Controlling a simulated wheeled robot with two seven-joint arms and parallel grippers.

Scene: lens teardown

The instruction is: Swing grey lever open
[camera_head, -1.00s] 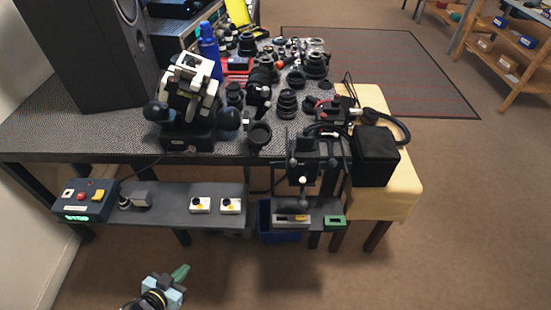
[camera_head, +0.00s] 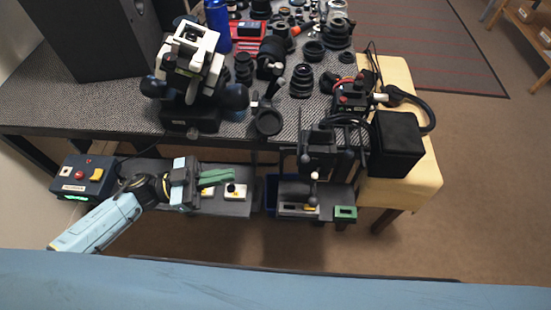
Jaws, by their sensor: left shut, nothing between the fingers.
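My left gripper (camera_head: 217,178) reaches in from the left over the low dark shelf, its green fingers pointing right. It is shut and empty. It is above or near two small white switch boxes; the right one (camera_head: 235,191) shows clearly with its dark knob, and the left one is mostly hidden behind the fingers. I cannot surely pick out the grey lever. A dark press-like stand (camera_head: 318,142) with rods and pale round knobs stands to the right of the gripper, apart from it. My right gripper is not in view.
The table (camera_head: 80,105) above the shelf holds a white and black device (camera_head: 190,55) and several lenses. A control box (camera_head: 82,175) sits at the shelf's left end. Open floor lies in front.

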